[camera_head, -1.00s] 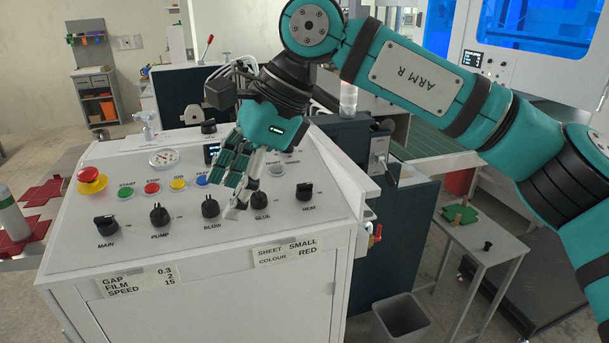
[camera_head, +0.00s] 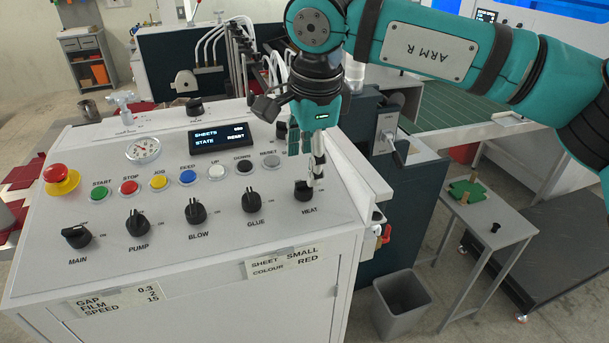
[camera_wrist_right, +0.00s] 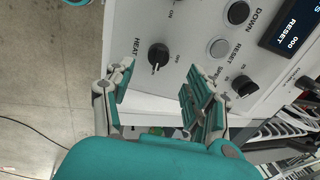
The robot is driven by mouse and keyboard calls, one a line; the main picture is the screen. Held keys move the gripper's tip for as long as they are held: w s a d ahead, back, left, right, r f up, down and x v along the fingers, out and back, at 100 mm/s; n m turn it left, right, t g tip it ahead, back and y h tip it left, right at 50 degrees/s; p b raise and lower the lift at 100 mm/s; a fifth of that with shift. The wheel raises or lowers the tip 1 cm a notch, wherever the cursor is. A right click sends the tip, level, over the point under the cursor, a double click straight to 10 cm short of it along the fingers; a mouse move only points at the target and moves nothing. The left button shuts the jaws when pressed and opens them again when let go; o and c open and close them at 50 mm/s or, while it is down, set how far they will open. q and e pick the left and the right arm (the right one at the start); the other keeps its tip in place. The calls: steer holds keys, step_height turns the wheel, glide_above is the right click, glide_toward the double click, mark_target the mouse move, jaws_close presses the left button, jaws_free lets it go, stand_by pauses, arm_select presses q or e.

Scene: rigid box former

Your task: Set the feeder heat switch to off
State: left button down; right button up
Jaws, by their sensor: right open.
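The black HEAT knob (camera_head: 303,190) is at the right end of the lower switch row on the white sloping control panel (camera_head: 70,274). My right gripper (camera_head: 314,180) hangs just above and behind this knob, and its fingers cover part of it. In the right wrist view the HEAT knob (camera_wrist_right: 158,54) shows whole, with a white mark on its rim. There my right gripper (camera_wrist_right: 158,92) has its two teal finger pads spread apart with nothing between them. The knob lies beyond the fingertips, and no contact shows. My left gripper is out of view.
The GLUE knob (camera_head: 252,202) sits to the left of HEAT. The RESET button (camera_head: 271,161) and a small display (camera_head: 219,138) are farther up the panel. The red emergency stop (camera_head: 59,176) is at the far left. A red-handled valve (camera_head: 384,234) sticks out beyond the panel's right side.

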mark_target(305, 183)
steer(key=p+x, duration=0.1)
steer(key=x, duration=0.3)
steer(key=shift+s+f, duration=0.1)
steer(key=shift+f, duration=0.1)
steer(key=shift+p+x, duration=0.4)
steer(key=shift+x, duration=0.5)
steer(key=shift+f, duration=0.1)
steer(key=c, duration=0.9)
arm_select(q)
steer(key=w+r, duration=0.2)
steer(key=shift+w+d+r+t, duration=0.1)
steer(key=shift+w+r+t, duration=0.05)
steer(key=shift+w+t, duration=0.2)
arm_select(e)
jaws_close()
